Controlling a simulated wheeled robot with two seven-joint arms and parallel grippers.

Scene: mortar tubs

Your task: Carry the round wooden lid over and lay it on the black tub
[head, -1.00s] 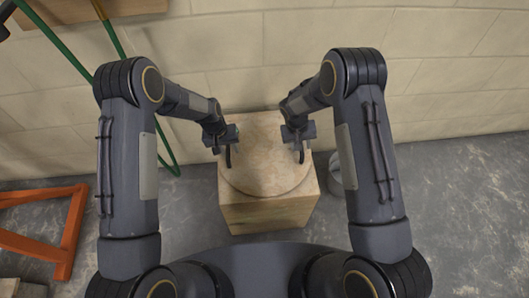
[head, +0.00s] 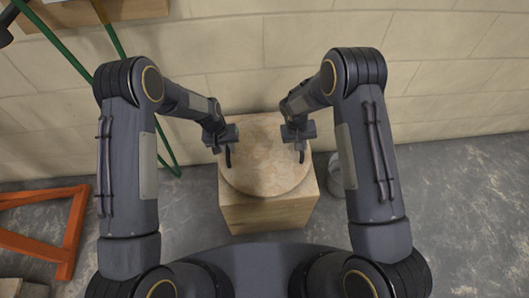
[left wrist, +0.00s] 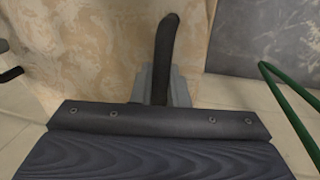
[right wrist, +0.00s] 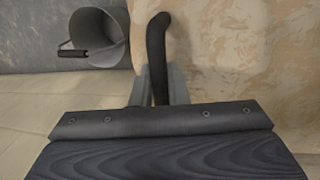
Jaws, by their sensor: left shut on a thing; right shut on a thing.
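The round wooden lid (head: 265,165) is a pale, mottled disc lying flat over the top of a wooden box (head: 270,217). My left gripper (head: 228,156) is shut on the lid's left edge. My right gripper (head: 301,153) is shut on its right edge. In the left wrist view the lid (left wrist: 85,45) fills the upper left, with one dark finger lying over it. In the right wrist view the lid (right wrist: 245,50) fills the upper right, again with one finger showing. I cannot tell whether the lid touches the box. No black tub shows in any view.
A grey bucket (head: 335,175) stands on the floor just right of the box; it also shows in the right wrist view (right wrist: 97,38). An orange metal frame (head: 72,232) stands at the left, and green poles (head: 60,45) lean by the block wall (head: 440,70) behind. The floor at right is clear.

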